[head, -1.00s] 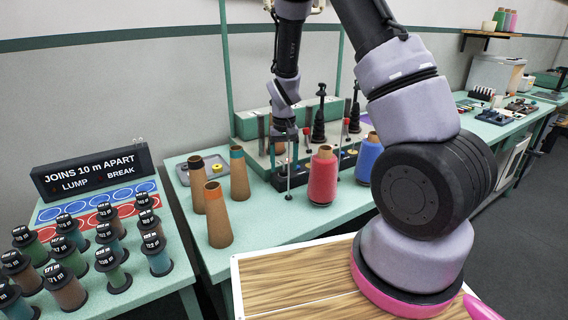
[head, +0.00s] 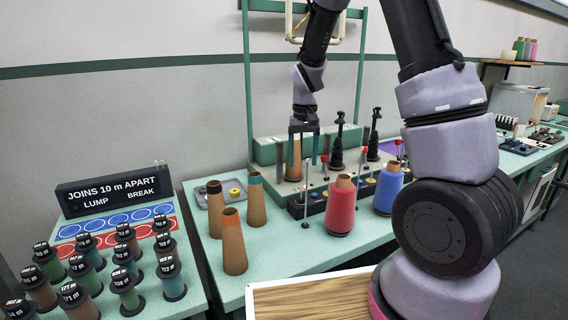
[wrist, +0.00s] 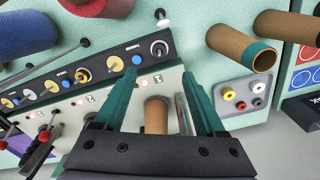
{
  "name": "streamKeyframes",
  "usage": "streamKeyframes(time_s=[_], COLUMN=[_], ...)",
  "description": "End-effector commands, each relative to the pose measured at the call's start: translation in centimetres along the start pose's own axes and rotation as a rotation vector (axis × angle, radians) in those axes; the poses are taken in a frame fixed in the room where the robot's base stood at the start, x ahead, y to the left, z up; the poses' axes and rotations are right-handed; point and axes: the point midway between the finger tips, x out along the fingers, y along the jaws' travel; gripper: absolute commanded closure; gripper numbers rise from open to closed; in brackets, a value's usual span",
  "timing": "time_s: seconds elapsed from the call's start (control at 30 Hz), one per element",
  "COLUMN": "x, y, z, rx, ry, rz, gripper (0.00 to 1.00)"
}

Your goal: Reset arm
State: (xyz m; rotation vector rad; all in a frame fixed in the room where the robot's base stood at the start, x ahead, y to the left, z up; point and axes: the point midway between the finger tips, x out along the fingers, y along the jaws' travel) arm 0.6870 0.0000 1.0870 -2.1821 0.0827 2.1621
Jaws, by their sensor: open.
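My gripper (head: 303,158) is open above the tufting stand (head: 270,150) at the back of the green table. In the wrist view its two green fingers (wrist: 160,112) are spread, with clear gaps to a plain brown cone (wrist: 156,115) between them in the picture. In the head view this cone (head: 293,172) shows partly behind the fingers, on the stand. Whether the fingertips are above the cone's top or beside it I cannot tell.
A red cone (head: 341,207) and a blue cone (head: 388,190) stand in front of the stand. Several brown cones (head: 234,245) stand to its left. Thin posts with red tops (head: 324,165) and dark spindles (head: 338,145) rise near my gripper. A rack of labelled spools (head: 125,280) is at left.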

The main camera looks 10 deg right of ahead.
Motion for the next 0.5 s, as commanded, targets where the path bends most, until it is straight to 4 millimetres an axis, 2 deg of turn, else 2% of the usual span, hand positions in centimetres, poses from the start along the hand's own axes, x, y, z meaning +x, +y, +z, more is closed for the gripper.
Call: streamKeyframes(time_s=[0.13,0.27,0.5], x=[-4.3,-9.2,-16.8], y=[0.9,2.0,4.3], z=[1.1,3.2,8.4], rx=[0.039,0.084,0.153], ry=[0.051,0.119,0.254], rz=[-0.056,-0.122,-0.218], gripper=[0.28,0.28,0.28])
